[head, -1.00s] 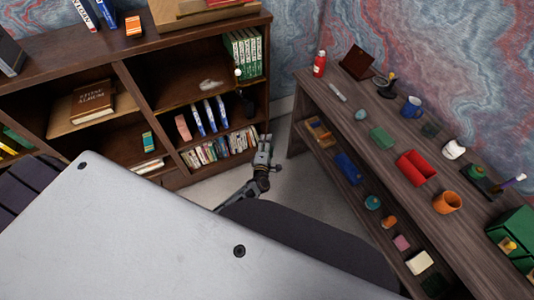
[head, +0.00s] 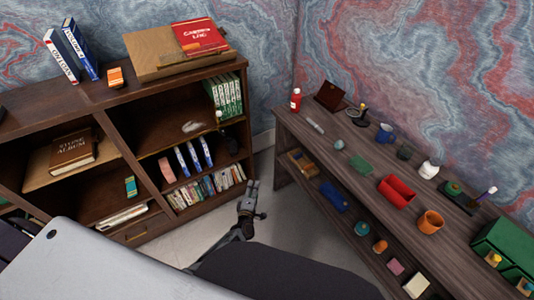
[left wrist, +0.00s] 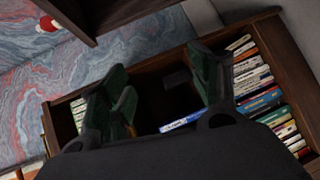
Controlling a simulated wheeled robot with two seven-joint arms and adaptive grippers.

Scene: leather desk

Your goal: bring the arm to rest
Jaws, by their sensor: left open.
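My left gripper (head: 251,187) hangs above the floor, in the gap between the bookcase and the long wooden shelf unit. It looks empty. In the left wrist view my left gripper (left wrist: 162,80) shows its two dark green fingers spread apart with nothing between them. Behind the fingers are the bookcase's rows of books, a little way off. My right gripper shows in neither view.
The dark bookcase (head: 152,92) stands at the left with books, a red book (head: 200,38) on top. The shelf unit (head: 340,158) at the right holds a red tray (head: 397,191), an orange mug (head: 430,221) and several small items. Grey floor (head: 283,222) lies clear between them.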

